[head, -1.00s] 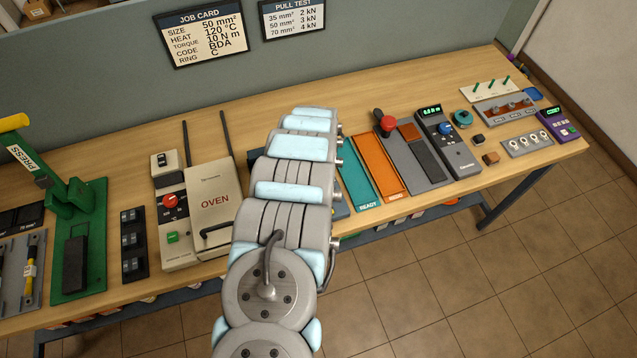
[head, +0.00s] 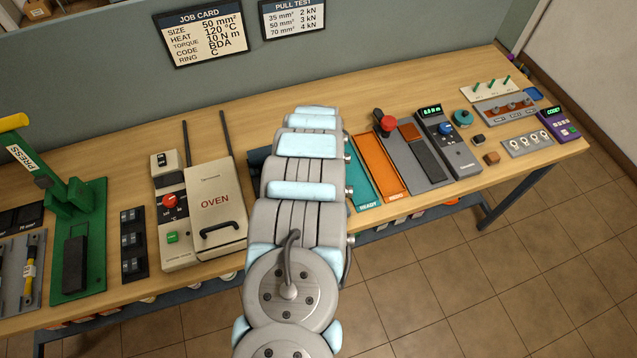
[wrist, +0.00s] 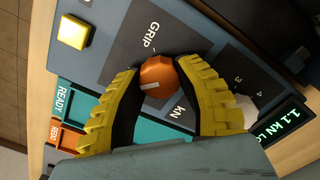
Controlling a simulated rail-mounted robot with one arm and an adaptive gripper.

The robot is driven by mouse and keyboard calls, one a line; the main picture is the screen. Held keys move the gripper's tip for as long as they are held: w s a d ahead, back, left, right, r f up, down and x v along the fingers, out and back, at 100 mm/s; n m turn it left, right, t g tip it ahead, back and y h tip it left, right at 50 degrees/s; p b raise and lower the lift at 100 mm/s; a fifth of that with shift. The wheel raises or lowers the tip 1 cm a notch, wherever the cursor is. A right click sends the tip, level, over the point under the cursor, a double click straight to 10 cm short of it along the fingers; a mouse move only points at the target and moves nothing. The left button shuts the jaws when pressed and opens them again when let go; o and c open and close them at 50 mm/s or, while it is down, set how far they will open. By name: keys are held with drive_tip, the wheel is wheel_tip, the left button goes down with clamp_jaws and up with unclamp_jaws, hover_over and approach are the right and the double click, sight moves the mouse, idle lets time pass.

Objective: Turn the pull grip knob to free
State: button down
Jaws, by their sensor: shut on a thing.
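The orange pull grip knob (wrist: 158,76) sits on a dark panel (wrist: 135,28) marked GRIP and kN in the wrist view. Its white pointer mark shows on its lower left side. My gripper (wrist: 159,69) has its two yellow ridged fingers closed around the knob, one on each side. No label reading free can be made out. A green display (wrist: 290,130) beside the panel reads about 1.1 kN, with further letters cut off. In the head view my arm hides the pull tester, the knob and the gripper.
A yellow button (wrist: 74,32) is near the knob. Teal READY tray (head: 366,186) and orange tray (head: 379,168) lie right of my arm. The oven (head: 215,200) stands close on the left. A red-knobbed lever (head: 387,124) rises further right.

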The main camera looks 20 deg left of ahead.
drive_tip(key=c, duration=0.6)
unclamp_jaws()
drive_tip(key=shift+f, duration=0.1)
drive_tip(key=shift+r, duration=0.2)
wheel_tip(320, 180, up, 9)
drive_tip(key=shift+r, duration=1.3)
